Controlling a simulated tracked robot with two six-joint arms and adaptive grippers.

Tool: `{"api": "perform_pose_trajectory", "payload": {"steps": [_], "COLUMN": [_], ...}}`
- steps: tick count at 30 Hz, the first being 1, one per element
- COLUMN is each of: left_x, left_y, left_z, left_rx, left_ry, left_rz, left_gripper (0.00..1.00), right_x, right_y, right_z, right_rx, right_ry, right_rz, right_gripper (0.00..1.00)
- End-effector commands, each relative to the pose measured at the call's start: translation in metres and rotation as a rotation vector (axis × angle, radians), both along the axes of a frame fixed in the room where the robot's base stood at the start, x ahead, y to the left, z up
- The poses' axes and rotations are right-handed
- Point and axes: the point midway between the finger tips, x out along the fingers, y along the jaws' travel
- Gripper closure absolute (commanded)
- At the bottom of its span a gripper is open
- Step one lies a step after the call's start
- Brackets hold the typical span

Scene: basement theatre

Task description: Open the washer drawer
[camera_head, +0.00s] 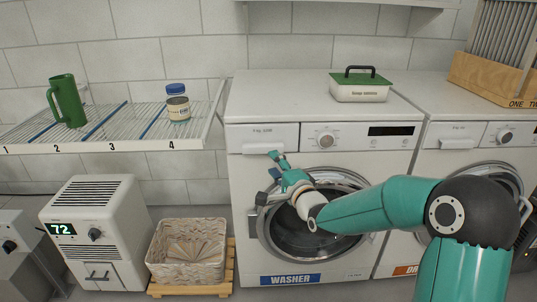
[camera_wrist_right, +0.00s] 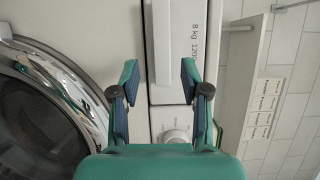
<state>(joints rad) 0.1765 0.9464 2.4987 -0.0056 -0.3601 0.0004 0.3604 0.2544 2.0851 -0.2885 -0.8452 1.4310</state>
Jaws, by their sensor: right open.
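The white washer (camera_head: 240,215) stands in the middle of the head view with a blue WASHER label at its foot. Its drawer (camera_head: 270,138) is at the upper left of the front and looks closed, flush with the panel. In the wrist view the drawer front (camera_wrist_right: 177,40) appears turned sideways, ahead of and between the fingertips. My right gripper (camera_head: 274,173) is open and empty, just below the drawer in the head view. In the wrist view its two fingers (camera_wrist_right: 160,82) are apart; I cannot tell whether they touch the drawer. My left gripper is not in view.
The round washer door (camera_head: 318,252) lies behind my right arm. A green-lidded box (camera_head: 360,92) is on top. A wire shelf (camera_head: 95,133) holds a green mug (camera_head: 66,100) and a jar (camera_head: 178,105). A basket (camera_head: 188,250) and a heater (camera_head: 95,225) stand left.

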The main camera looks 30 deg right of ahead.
Motion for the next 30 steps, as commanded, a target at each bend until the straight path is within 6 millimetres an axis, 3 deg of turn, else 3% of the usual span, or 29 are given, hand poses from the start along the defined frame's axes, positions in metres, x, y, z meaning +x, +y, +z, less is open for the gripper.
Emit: {"api": "perform_pose_trajectory", "payload": {"steps": [3,10,24,30], "left_x": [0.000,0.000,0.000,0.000], "left_y": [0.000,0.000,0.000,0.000], "left_z": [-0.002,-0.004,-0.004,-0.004], "left_rx": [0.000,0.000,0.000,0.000], "left_ry": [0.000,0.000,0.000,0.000], "left_rz": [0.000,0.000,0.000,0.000], "left_gripper": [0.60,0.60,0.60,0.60], "right_x": [0.026,0.058,0.069,0.068], "right_y": [-0.004,-0.009,-0.012,-0.012], "right_z": [-0.001,-0.001,0.000,-0.001], "right_rx": [0.000,0.000,0.000,0.000], "right_ry": [0.000,0.001,0.001,0.002], "right_rz": [0.000,-0.001,-0.002,-0.002], "right_gripper": [0.54,0.54,0.54,0.88]}}
